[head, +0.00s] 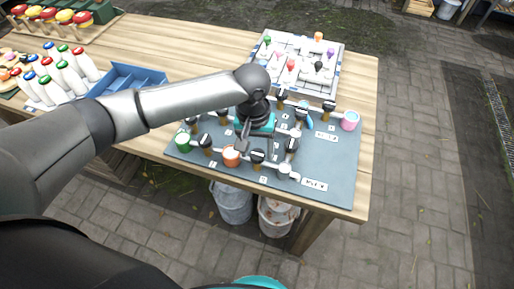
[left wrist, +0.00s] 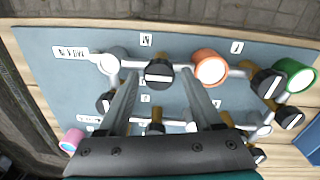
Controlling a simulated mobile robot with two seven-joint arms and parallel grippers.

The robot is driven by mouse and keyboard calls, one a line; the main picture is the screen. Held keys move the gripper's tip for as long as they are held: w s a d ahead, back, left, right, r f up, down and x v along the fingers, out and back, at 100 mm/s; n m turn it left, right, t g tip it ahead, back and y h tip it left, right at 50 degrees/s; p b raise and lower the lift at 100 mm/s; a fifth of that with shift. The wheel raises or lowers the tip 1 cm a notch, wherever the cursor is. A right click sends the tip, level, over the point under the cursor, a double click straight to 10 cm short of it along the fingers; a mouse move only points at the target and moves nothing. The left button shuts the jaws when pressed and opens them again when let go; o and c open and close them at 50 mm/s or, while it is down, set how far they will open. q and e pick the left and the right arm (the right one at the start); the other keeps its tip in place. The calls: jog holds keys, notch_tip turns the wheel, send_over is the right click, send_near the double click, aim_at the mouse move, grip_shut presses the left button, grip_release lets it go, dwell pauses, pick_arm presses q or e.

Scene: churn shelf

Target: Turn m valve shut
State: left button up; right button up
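A grey valve board (head: 338,165) with white pipes and several black-knobbed valves lies on the wooden table. My left gripper (left wrist: 158,72) is open, its fingers either side of a black valve knob (left wrist: 159,75) near the board's front edge. The knob's pale stripe lies roughly along its pipe. A small letter card (left wrist: 146,40) sits beside it; its letter is too small to read surely as M. The same knob seems to be the one in the head view (head: 257,156). In that view the left gripper (head: 243,143) is partly hidden by its wrist. Contact with the knob is unclear. My right gripper is not in view.
Orange (left wrist: 210,68), green (left wrist: 295,75) and pink (left wrist: 72,140) round pieces sit on the pipes. Other black knobs (left wrist: 266,83) are close to the right finger. A blue tray (head: 127,80), white bottles (head: 70,80) and a white panel (head: 299,62) surround the board.

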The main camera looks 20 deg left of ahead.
pick_arm(q)
grip_shut()
dwell(0.3)
